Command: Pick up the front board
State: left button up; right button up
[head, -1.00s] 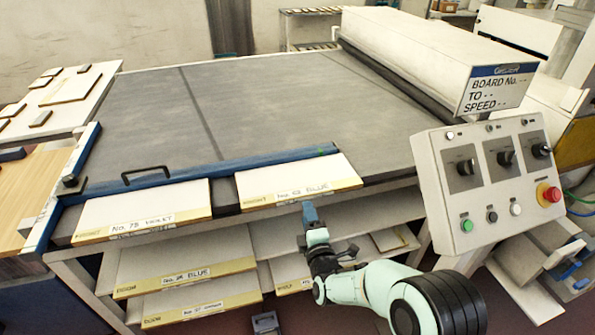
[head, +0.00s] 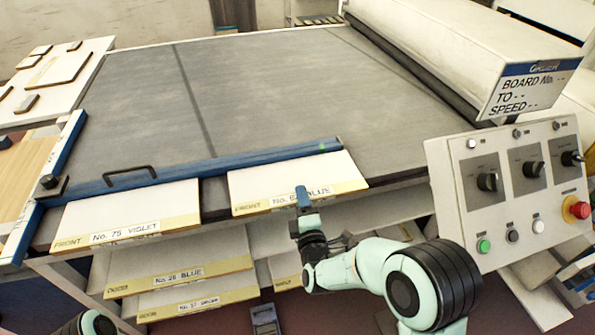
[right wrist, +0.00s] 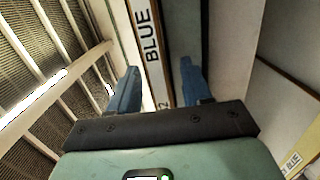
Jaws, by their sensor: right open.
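Two white boards with yellow front edges marked FRONT lie along the near edge of the grey bed. One is the No. 75 VIOLET board (head: 125,208). The other, the BLUE board (head: 290,178), lies to its right, and part of its number is hidden by my gripper. My right gripper (head: 303,197) is at that blue board's front edge. In the right wrist view the open fingers (right wrist: 160,88) stand either side of the board's BLUE label strip (right wrist: 152,45); I cannot tell whether they touch it. My left gripper is out of view.
A blue bar (head: 215,167) with a black handle lies just behind the boards. More labelled boards, such as No. 26 BLUE (head: 180,260), rest on shelves below. A control panel (head: 510,190) with knobs and a red button stands close on the right.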

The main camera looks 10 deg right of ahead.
jog(key=shift+w, duration=0.35)
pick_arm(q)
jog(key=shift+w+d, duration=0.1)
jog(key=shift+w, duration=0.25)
pick_arm(e)
jog(key=shift+s, duration=0.1)
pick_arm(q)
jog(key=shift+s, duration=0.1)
pick_arm(e)
jog(key=shift+s, duration=0.1)
jog(key=shift+r, duration=0.1)
grip_shut()
pick_arm(q)
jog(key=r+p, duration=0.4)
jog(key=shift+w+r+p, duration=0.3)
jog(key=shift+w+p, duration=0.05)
jog(key=shift+p, duration=0.05)
pick_arm(e)
notch_tip(320, 180, up, 20)
